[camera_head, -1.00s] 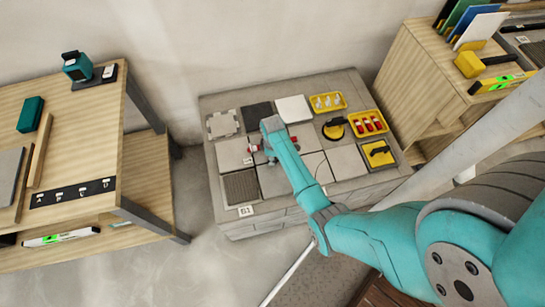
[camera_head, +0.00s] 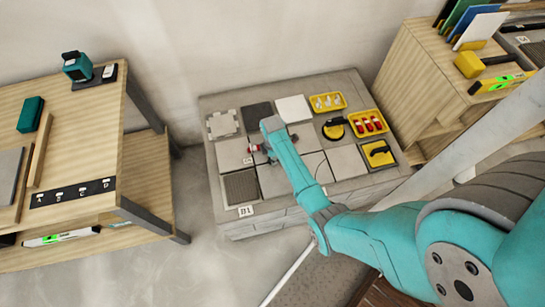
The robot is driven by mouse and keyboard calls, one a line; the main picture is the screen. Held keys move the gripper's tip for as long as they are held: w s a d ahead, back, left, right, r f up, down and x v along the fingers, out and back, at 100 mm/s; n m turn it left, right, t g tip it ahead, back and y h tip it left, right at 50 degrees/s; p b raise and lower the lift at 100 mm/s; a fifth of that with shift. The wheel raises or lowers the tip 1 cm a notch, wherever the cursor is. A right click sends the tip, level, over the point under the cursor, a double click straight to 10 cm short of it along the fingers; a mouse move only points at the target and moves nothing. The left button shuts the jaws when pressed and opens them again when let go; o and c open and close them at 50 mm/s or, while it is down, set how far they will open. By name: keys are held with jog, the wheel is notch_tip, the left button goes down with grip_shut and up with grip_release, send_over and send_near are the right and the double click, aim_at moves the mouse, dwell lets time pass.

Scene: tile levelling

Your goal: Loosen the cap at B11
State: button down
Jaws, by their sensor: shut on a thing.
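The tile platform (camera_head: 230,153) stands in the middle, with grey, dark and white tiles laid on it. A small red cap (camera_head: 253,148) shows at the left of my gripper (camera_head: 260,150), low over the joints between the tiles. My gripper is shut on this cap; the fingers are small and partly hidden by my own arm.
A yellow tray of red caps (camera_head: 354,115), a yellow tray of white pieces (camera_head: 314,103), a black-and-yellow tool (camera_head: 334,129) and a yellow trowel (camera_head: 378,153) lie at the platform's right. A wooden workbench (camera_head: 90,145) is left, a wooden cabinet (camera_head: 415,75) right.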

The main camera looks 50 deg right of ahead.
jog(key=c, duration=0.8)
grip_release()
notch_tip(320, 180, up, 12)
dwell(0.5)
